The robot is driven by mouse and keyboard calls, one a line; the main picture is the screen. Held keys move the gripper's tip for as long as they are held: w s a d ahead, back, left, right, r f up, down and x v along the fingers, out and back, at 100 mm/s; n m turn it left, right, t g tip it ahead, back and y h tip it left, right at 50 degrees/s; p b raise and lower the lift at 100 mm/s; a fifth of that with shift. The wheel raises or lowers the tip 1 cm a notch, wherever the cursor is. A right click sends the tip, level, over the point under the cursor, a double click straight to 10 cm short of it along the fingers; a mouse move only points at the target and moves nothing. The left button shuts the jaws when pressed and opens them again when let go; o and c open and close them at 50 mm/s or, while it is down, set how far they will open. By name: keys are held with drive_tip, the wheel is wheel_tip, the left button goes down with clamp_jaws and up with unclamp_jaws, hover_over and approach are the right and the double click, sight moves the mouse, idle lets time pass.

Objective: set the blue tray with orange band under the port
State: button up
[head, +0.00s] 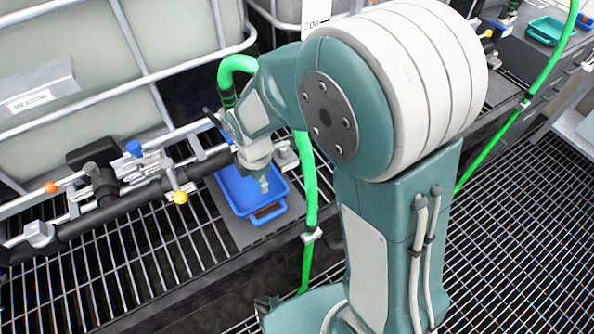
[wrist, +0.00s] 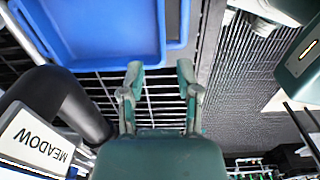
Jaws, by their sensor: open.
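The blue tray (head: 236,190) sits on a dark mat on the grating shelf, beside the manifold pipe. My gripper (head: 264,185) appears over the tray in the head view. In the wrist view my gripper (wrist: 160,72) has its two fingers apart, with nothing between them, and the tray edge lies beyond the fingertips. Which pipe outlet is the port, I cannot tell.
The dark manifold pipe (head: 128,200) carries blue, yellow and orange-tipped valves left of the tray. A white label reading MEADOW (wrist: 38,140) is on a pipe close by. A green hose (head: 310,190) hangs right of the tray. A teal tray (head: 548,31) stands far right.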

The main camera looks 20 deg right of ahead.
drive_tip(key=s+d+r+m+t, duration=0.2)
drive_tip(key=s+d+r+m, duration=0.4)
drive_tip(key=r+m, duration=0.4)
drive_tip(key=s+d+r+m+t, duration=0.3)
drive_tip(key=s+d+r+m, duration=0.3)
drive_tip(key=m, duration=0.5)
drive_tip(key=v, duration=0.4)
drive_tip(key=shift+s, duration=0.25)
